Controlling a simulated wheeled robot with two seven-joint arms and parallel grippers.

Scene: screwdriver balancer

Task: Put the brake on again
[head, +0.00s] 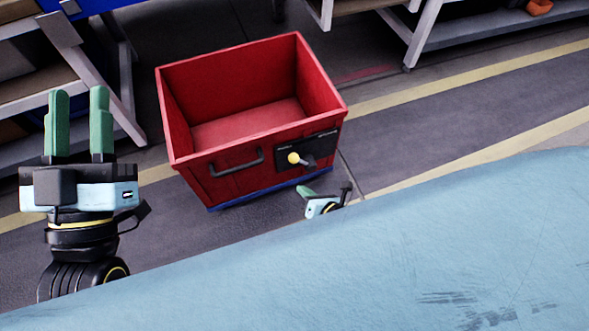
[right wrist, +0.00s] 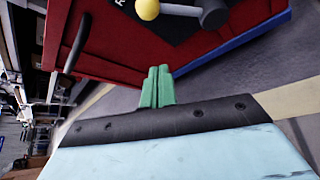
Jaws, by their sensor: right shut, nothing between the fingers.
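A red cart (head: 230,156) with an open top stands on the floor in the middle of the head view. On its front is a black plate with a brake lever that ends in a yellow knob (head: 294,158). The knob also shows at the top of the right wrist view (right wrist: 146,9). My right gripper (head: 304,191) is low in front of the cart, below the lever. In the right wrist view its green fingers (right wrist: 157,86) are together and empty, apart from the knob. My left gripper (head: 77,108) is raised at the left, its fingers apart and empty.
A dark handle (head: 237,164) is on the cart's front, left of the brake plate. Shelving racks (head: 445,38) stand behind. Yellow floor lines (head: 470,78) run past the cart. A light blue surface fills the lower right and hides most of my right arm.

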